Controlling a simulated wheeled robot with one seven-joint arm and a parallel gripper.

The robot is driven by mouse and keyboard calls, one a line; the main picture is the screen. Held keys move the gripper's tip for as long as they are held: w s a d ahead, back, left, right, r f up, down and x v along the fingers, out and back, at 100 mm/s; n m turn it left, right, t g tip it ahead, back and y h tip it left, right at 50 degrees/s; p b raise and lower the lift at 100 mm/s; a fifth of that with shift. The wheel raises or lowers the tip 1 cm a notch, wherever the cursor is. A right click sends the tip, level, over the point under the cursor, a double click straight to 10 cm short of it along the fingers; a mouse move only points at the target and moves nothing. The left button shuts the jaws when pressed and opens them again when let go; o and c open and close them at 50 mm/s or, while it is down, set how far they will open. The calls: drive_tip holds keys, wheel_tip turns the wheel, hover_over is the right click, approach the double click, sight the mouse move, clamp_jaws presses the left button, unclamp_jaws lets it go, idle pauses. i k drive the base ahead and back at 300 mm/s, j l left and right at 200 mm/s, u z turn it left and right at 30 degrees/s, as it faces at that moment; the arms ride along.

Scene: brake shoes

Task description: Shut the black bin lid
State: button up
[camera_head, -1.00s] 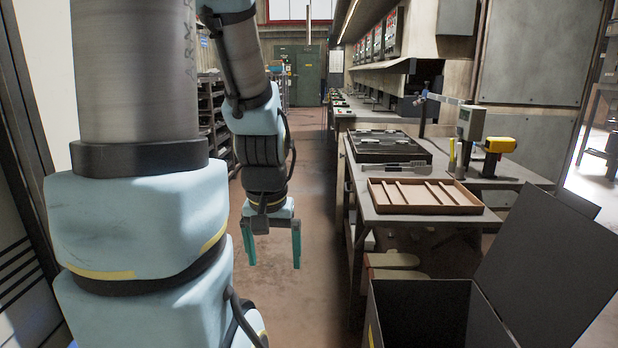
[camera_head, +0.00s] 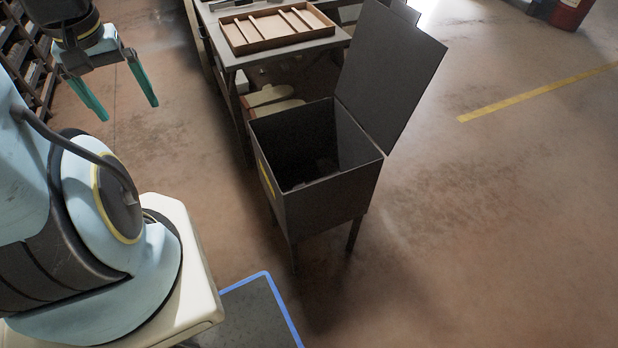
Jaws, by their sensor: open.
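The black bin (camera_head: 325,205) stands on legs on the floor in the middle of the view, its opening facing up. Its black lid (camera_head: 390,70) is open, standing up and leaning back to the right from the bin's right edge. The inside looks dark, and its contents are hard to make out. My gripper (camera_head: 126,100) hangs at the upper left with its two green fingers apart and empty. It is well to the left of the bin and touches neither the bin nor the lid.
A workbench (camera_head: 290,48) with a brown divided tray (camera_head: 277,25) stands just behind the bin. Shelving (camera_head: 25,55) is at the far left. A yellow floor line (camera_head: 538,91) crosses the right side. Open floor (camera_head: 480,240) lies right of the bin.

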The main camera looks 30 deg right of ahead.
sight(390, 63)
drive_tip(key=k+l+z, duration=0.2)
drive_tip(key=z, duration=0.15)
drive_tip(key=k+l+z, duration=0.15)
drive_tip(key=z, duration=0.2)
drive_tip(key=i+l, duration=0.05)
drive_tip(key=l, duration=0.05)
